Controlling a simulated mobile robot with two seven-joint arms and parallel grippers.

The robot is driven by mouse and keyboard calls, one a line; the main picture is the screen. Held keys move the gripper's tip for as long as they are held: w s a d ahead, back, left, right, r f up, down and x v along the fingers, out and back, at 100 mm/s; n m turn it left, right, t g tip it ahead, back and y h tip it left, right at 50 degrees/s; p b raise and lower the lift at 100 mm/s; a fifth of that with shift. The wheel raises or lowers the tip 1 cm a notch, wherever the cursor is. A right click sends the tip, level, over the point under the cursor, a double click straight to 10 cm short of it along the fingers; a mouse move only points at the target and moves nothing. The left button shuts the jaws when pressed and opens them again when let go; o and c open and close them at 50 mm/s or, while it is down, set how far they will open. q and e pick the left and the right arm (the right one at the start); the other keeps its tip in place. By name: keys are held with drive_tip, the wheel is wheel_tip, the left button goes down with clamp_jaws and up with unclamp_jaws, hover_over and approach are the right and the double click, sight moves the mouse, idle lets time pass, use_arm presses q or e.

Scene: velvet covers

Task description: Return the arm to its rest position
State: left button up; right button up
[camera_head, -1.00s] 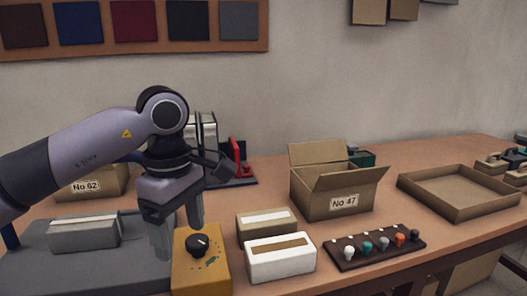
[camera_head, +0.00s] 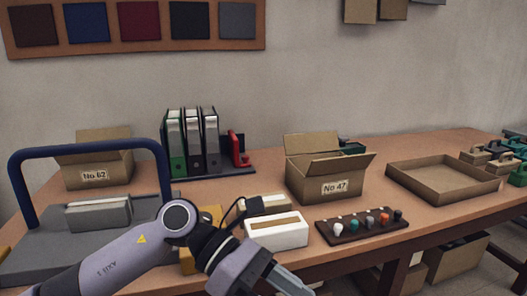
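My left arm (camera_head: 130,258) comes in from the bottom left, its elbow bent low at the front of the table. Its gripper (camera_head: 287,282) is at the bottom edge of the picture, below the white box, pointing down and to the right. Its fingers are partly cut off and overlap in view, so I cannot tell whether they are open or shut. I see nothing held in the part that shows. My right gripper is not in view.
The yellow box (camera_head: 188,262) is mostly hidden behind my arm. A white box (camera_head: 276,232) and a knob board (camera_head: 362,226) stand near the front edge.

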use_arm(q)
drive_tip(key=w+a+f+n+t+h, duration=0.1)
drive_tip(key=w+a+n+t+h, duration=0.25)
drive_tip(key=n+t, duration=0.9)
drive_tip(key=w+a+n+t+h, duration=0.3)
drive_tip(key=n+t, duration=0.4)
drive_tip(key=n, duration=1.1)
drive_tip(key=s+a+f+n+t+y, duration=0.1)
drive_tip(key=a+f+n+y, duration=0.3)
drive_tip(key=f+n, duration=0.2)
drive_tip(key=s+a+f+n+y, duration=0.2)
drive_tip(key=a+f+n+y, duration=0.1)
drive_tip(key=f+n+y, duration=0.3)
drive_tip(key=s+a+f+n+t+y, duration=0.1)
drive_tip(key=a+f+n+y, duration=0.25)
drive_tip(key=f+n, duration=0.3)
drive_tip(key=s+a+f+n+g+y, duration=0.2)
drive_tip(key=s+a+f+n+g, duration=0.35)
drive_tip(key=s+f, duration=0.55)
wheel_tip(320, 180, up, 10)
drive_tip(key=a+m+p, duration=0.1)
drive_tip(key=p, duration=1.1)
drive_tip(key=shift+w+f+y, duration=0.15)
drive_tip(key=shift+f+y, duration=0.05)
drive_tip(key=shift+y, duration=0.1)
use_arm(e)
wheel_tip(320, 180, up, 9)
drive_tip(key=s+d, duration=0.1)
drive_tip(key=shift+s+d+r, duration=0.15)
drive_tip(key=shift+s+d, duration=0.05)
